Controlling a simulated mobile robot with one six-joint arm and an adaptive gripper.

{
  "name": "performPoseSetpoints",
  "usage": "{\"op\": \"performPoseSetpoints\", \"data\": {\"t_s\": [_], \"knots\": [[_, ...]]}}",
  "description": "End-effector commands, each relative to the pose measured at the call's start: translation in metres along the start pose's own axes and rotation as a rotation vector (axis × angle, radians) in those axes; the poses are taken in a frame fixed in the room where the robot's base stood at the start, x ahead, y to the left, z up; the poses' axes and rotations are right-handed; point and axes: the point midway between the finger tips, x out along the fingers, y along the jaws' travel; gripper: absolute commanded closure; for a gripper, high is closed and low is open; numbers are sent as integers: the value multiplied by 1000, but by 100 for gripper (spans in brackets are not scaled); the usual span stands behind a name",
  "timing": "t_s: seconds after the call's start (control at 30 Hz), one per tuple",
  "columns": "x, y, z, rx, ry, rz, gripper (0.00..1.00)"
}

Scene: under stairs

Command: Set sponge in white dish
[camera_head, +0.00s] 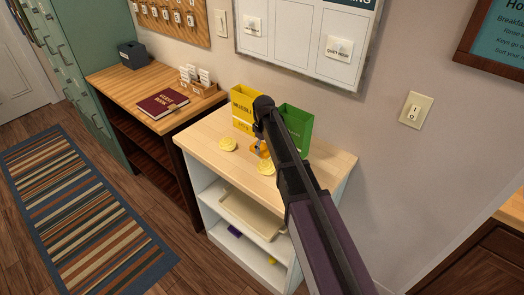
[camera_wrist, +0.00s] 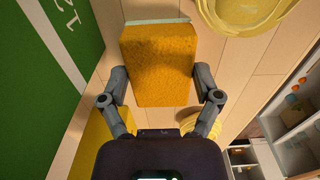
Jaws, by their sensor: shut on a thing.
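My gripper (camera_wrist: 160,88) is shut on the sponge (camera_wrist: 158,62), an orange-yellow block held between its two fingers. In the head view my gripper (camera_head: 261,144) is above the light wood top of the white shelf unit, mostly hidden by my arm, with a bit of orange showing at its end. A pale strip (camera_wrist: 157,21) shows along the sponge's far edge; I cannot tell whether it is part of the sponge or something behind it. I cannot make out a white dish in either view.
Two yellow round dishes (camera_head: 227,145) (camera_head: 265,168) sit on the wood top (camera_head: 200,134). A yellow box (camera_head: 241,101) and a green box (camera_head: 298,122) stand at the back by the wall. A cream tray (camera_head: 252,215) is on the shelf below.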

Motion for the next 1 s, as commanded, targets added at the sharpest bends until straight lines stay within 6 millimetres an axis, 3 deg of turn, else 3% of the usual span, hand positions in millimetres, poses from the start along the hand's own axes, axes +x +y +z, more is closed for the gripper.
{"op": "performPoseSetpoints", "data": {"t_s": [0.47, 1.0], "knots": [[-8, 0, 0, 0, 0, 0, 50], [-59, 0, 0, 0, 0, 0, 50]]}}
